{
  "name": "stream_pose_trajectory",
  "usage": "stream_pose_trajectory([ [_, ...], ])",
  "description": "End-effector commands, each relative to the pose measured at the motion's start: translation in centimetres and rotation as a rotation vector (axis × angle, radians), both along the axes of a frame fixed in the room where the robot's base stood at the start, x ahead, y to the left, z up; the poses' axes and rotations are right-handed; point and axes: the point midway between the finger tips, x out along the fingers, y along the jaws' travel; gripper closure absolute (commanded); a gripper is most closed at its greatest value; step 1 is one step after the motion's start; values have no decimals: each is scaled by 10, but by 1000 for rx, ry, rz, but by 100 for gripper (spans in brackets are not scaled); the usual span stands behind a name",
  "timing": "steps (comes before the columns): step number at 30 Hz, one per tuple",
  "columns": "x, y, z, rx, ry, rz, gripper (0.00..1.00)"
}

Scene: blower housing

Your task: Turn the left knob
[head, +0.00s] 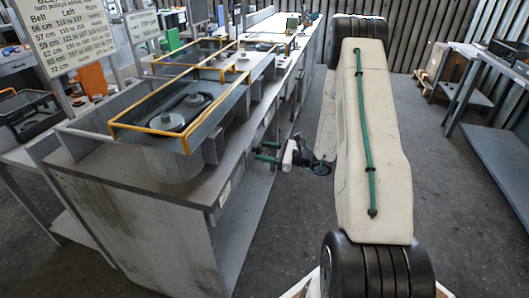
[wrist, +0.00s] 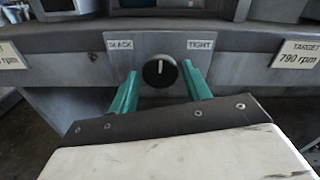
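A round black knob (wrist: 159,74) with a white pointer mark sits on a grey plate in the wrist view, between a SLACK label (wrist: 119,45) and a TIGHT label (wrist: 199,45). Its pointer is about upright. My gripper (wrist: 160,72) has its two green fingers apart, one on each side of the knob in the picture, with a gap on both sides. In the head view my gripper (head: 264,152) is at the bench's right side. The knob is too small to make out there.
The long grey bench (head: 130,185) carries blower housings with yellow rails (head: 150,129). A TARGET 790 rpm label (wrist: 299,54) is to the right of the knob, and another rpm label (wrist: 10,56) to the left. The floor right of the bench is open.

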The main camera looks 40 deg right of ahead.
Motion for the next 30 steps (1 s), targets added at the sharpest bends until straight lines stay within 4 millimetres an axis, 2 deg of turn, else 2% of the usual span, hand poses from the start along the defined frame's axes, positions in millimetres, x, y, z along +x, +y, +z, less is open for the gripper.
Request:
stream_pose_trajectory([
  [11,-2,-1,0,1,1,0,40],
  [24,-54,-42,0,0,1,-2,40],
  [30,-62,-48,0,1,0,-1,40],
])
